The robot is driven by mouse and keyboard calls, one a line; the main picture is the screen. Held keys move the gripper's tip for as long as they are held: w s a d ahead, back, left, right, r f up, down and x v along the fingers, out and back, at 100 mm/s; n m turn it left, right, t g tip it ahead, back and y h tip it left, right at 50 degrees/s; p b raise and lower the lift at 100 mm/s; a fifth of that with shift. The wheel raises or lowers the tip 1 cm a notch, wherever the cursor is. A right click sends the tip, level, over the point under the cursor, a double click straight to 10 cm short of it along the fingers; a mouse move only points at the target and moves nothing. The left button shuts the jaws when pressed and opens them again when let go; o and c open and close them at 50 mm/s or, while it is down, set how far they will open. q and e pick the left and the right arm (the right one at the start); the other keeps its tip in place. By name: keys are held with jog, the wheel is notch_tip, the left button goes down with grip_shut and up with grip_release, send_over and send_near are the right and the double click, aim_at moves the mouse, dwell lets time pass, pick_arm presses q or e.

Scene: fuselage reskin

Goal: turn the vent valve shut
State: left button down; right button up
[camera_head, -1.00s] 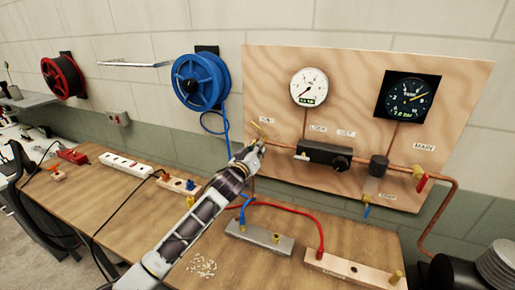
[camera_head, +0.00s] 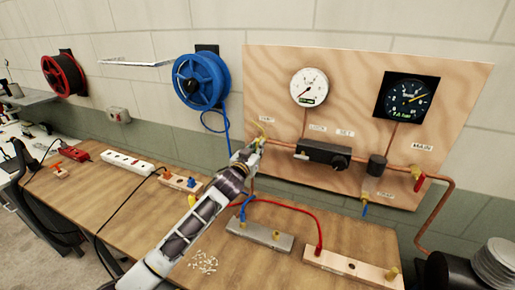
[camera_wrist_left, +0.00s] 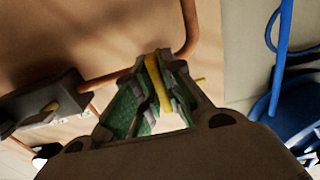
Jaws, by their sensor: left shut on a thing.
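The vent valve's yellow handle (camera_head: 261,130) is at the left end of the copper pipe on the plywood board, below a small label too blurred to read. My left gripper (camera_head: 252,150) is at this handle in the head view, with its arm reaching up from below. In the left wrist view, the yellow handle (camera_wrist_left: 157,78) lies between the green-padded fingers of the left gripper (camera_wrist_left: 155,95), which is shut on it. The fingers hide part of the valve body. My right gripper is in neither view.
The board (camera_head: 345,95) also carries a white gauge (camera_head: 309,88), a dark gauge (camera_head: 408,98), a black regulator (camera_head: 322,155), a red-handled valve (camera_head: 420,185) and a blue-handled valve (camera_head: 365,210). A blue hose reel (camera_head: 201,80) hangs left of the board. Blocks and a red hose (camera_head: 300,213) lie on the bench below.

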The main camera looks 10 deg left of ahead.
pick_arm(q)
jog(key=shift+f, duration=0.1)
jog(key=c, duration=1.6)
grip_release()
jog(key=shift+o, duration=0.2)
jog(key=shift+s, duration=0.1)
jog(key=s+a, duration=0.2)
jog(key=s, duration=0.9)
jog(key=shift+s+a, duration=0.2)
jog(key=shift+s, duration=0.1)
